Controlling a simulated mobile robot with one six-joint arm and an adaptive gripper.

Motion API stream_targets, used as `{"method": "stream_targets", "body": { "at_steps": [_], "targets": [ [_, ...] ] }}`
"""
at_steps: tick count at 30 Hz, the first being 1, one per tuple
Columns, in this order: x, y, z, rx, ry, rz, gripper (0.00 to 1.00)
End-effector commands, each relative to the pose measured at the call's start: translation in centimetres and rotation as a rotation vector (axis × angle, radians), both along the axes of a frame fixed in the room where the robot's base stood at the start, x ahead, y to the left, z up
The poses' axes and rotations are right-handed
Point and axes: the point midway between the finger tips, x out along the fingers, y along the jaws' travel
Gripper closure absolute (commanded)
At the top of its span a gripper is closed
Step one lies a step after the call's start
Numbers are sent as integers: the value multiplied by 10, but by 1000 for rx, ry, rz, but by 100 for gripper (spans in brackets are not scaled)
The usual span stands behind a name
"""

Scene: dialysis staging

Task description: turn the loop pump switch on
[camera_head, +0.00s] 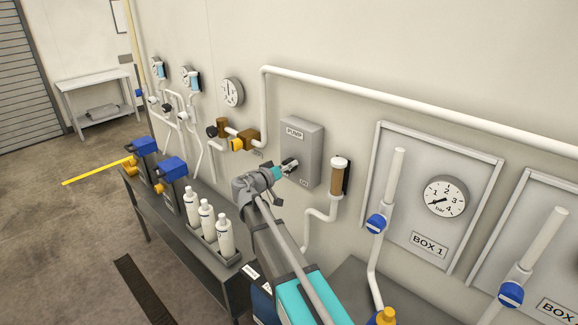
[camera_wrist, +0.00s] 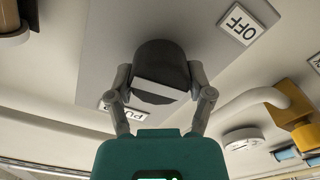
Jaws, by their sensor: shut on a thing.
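The grey pump box (camera_head: 302,148) with a PUMP label is on the wall in the head view. My gripper (camera_head: 290,166) is at the lower left of its front face. In the wrist view my gripper (camera_wrist: 161,76) has a finger on each side of a dark grey rotary knob, the pump switch (camera_wrist: 160,55), and is shut on it. A pale band crosses the knob's near side. An OFF label (camera_wrist: 240,24) is to the upper right of the knob, apart from it. Part of the PUMP label (camera_wrist: 134,112) shows behind my left finger. The knob's pointing direction is unclear.
A brown filter cylinder (camera_head: 339,172) is right of the pump box, with white pipe below. A brass valve (camera_head: 245,140) and a gauge (camera_head: 232,92) are to its left. White bottles (camera_head: 207,215) stand on the bench (camera_head: 190,245) at lower left.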

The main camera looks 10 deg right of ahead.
Motion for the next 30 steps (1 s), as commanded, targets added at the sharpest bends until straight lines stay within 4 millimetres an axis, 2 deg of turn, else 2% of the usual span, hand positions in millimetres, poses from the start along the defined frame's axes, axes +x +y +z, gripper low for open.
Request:
{"method": "stream_targets", "body": {
  "at_steps": [8,30],
  "targets": [
    [1,2,-1,-111,156,2,80],
    [2,3,-3,-520,720,4,80]
  ]
}}
